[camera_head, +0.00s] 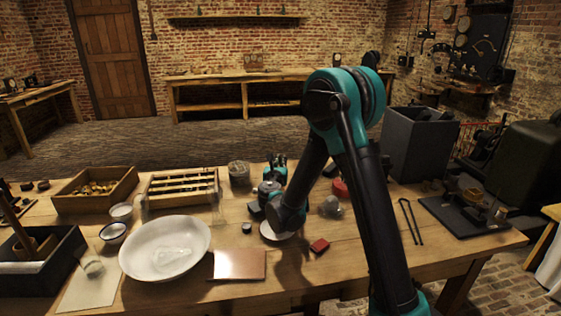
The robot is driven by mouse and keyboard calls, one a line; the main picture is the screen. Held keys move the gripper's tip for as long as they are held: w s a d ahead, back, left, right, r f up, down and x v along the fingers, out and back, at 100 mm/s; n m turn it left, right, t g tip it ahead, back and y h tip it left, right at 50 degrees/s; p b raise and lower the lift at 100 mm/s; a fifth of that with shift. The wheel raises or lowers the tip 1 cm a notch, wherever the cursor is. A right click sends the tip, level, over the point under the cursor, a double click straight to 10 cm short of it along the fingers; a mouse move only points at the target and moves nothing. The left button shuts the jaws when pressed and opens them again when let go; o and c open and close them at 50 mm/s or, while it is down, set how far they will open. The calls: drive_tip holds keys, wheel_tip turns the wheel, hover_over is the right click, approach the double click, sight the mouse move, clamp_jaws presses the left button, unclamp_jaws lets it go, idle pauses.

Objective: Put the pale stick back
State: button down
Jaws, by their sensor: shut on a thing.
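My gripper (258,207) is low over the middle of the bench, right of the stick rack. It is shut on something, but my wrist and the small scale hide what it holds. The wooden rack (181,187) stands at the back left of the bench, with several pale sticks and dark gaps lying lengthwise in it. I cannot make out a separate pale stick outside the rack.
A wooden box of brass-coloured pieces (95,188) stands left of the rack. A large white dish (165,248), small bowls (113,232) and a copper plate (240,264) fill the front.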

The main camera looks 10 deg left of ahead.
drive_tip(key=shift+f, duration=0.1)
drive_tip(key=c, duration=1.6)
unclamp_jaws()
